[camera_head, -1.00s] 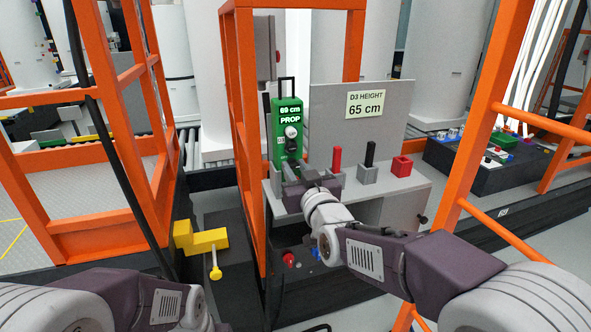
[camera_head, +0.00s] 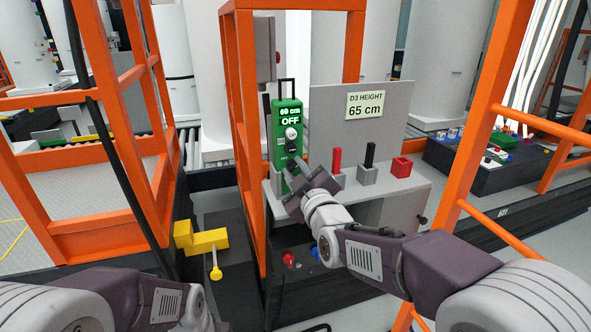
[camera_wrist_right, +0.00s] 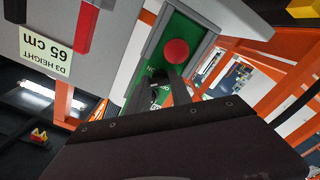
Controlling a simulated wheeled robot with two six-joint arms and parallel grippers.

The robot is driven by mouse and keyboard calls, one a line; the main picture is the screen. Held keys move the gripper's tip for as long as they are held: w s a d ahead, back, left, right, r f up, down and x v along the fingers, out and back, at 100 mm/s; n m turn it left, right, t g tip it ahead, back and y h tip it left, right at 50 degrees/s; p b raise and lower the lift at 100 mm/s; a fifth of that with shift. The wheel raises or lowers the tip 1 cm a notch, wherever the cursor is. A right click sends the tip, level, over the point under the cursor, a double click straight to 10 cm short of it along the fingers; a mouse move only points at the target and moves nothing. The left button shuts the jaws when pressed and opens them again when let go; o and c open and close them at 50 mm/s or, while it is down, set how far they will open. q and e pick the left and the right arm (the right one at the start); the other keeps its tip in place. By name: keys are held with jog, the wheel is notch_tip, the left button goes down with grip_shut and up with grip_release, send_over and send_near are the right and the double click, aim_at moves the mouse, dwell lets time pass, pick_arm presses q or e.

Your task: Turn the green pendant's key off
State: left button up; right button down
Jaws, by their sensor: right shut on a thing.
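The green pendant (camera_head: 279,150) stands upright on the grey bench, left of the height board. Its display reads "69 cm" and "OFF", with a pale round knob (camera_head: 291,133) below. My right gripper (camera_head: 297,165) is at the lower front of the pendant, shut on its key, which the fingers mostly hide. In the right wrist view the fingers (camera_wrist_right: 172,83) reach the green face (camera_wrist_right: 187,33) beside a red button (camera_wrist_right: 177,51). My left arm shows at the lower left, but its gripper is out of view.
A red-handled pendant (camera_head: 336,160), a black one (camera_head: 369,155) and a red box (camera_head: 401,167) stand to the right on the bench. A board (camera_head: 365,104) reads "D3 HEIGHT 65 cm". An orange frame post (camera_head: 247,140) stands close on the left.

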jog(key=n, duration=0.5)
jog(key=shift+p, duration=0.4)
jog(key=shift+n+p, duration=0.3)
jog(key=shift+n, duration=2)
jog(key=c, duration=1.1)
grip_release()
jog(key=shift+c, duration=0.2)
